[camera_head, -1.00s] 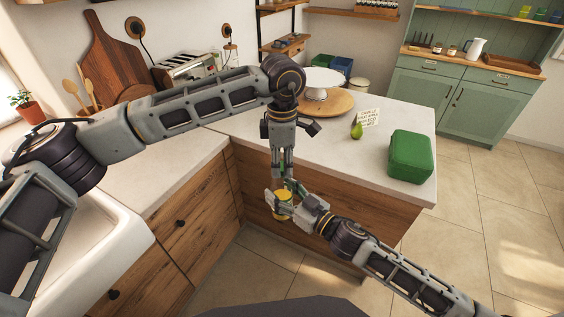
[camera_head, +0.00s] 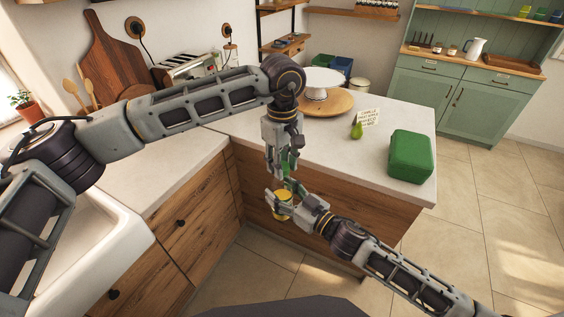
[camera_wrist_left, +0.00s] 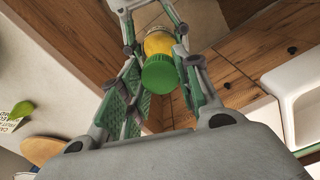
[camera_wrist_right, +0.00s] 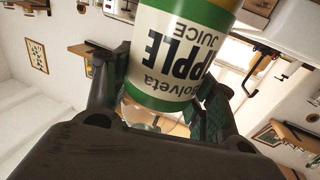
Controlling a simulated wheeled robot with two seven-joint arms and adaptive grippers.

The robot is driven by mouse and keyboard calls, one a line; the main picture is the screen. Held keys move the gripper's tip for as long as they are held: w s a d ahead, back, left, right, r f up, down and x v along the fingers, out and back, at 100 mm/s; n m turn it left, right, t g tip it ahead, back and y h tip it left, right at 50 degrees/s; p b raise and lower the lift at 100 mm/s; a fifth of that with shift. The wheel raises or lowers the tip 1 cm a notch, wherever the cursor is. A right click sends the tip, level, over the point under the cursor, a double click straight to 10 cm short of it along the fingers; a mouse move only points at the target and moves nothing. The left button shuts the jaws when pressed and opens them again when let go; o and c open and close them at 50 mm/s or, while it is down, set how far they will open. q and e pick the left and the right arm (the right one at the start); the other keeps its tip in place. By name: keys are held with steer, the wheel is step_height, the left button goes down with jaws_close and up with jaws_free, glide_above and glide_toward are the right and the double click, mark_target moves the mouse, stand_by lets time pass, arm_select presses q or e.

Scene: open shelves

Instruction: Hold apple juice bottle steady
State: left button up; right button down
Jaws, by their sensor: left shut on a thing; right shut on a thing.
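The apple juice bottle (camera_head: 283,211) has yellow juice and a green cap, and is held in the air in front of the wooden cabinets. My right gripper (camera_head: 286,204) is shut around its body. In the right wrist view, its white-and-green label (camera_wrist_right: 170,55) reads "APPLE JUICE" upside down between the fingers. My left gripper (camera_head: 286,180) comes down from above and is shut on the green cap (camera_wrist_left: 160,75), with a finger on either side. The bottle's lower part is partly hidden by the right fingers.
The white counter (camera_head: 330,145) lies behind the grippers, with a green box (camera_head: 411,157), a green pear (camera_head: 357,131) by a note card, and a cake stand (camera_head: 318,80) on a round board. A white sink (camera_head: 118,245) is at the left. Open floor lies to the right.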

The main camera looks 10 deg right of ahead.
arm_select(q)
steer(key=m, duration=0.7)
steer(key=shift+w, duration=0.15)
steer(key=o, duration=1.1)
steer(key=shift+s+r, duration=0.2)
steer(key=shift+r, duration=2.05)
